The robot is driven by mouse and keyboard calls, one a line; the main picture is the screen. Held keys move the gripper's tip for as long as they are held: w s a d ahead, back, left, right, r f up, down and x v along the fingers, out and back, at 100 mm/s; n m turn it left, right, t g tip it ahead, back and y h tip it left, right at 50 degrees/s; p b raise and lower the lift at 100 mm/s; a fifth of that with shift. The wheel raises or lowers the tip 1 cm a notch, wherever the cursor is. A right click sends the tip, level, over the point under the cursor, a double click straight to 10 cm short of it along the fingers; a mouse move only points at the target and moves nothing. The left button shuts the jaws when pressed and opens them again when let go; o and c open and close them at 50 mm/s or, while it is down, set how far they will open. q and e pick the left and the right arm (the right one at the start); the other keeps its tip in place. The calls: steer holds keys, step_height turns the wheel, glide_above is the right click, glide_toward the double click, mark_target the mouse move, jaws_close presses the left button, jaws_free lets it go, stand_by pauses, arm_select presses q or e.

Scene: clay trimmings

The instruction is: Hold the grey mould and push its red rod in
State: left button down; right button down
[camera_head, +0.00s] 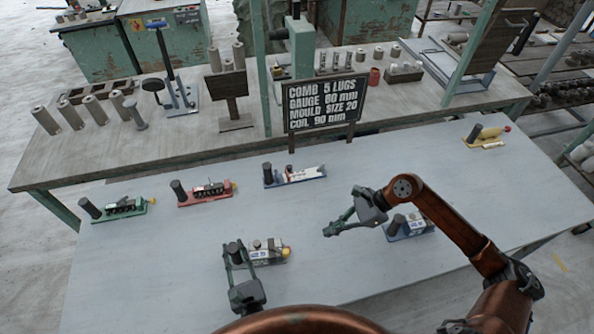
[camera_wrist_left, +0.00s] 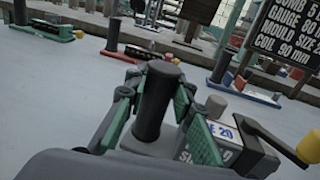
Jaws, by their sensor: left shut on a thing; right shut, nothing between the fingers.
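The grey mould (camera_head: 268,250) sits on the near left part of the table, with a "20" label on its side. It also shows in the left wrist view (camera_wrist_left: 235,155), partly hidden by the fingers. A dark upright handle (camera_wrist_left: 157,100) stands at its left end. My left gripper (camera_head: 238,256) is shut on this handle, its green pads on either side.
A blue-based mould (camera_head: 410,226) stands partly behind my right arm. A dark sign (camera_head: 325,104) stands at the back edge. The front middle is clear.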

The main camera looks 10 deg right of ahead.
arm_select(q)
steer(key=shift+a+f, duration=0.15)
steer(key=shift+f, duration=0.1)
steer(key=c, duration=1.8)
jaws_free()
steer(key=shift+o, duration=1.1)
steer(key=shift+r, duration=0.15)
steer(key=shift+r, duration=0.1)
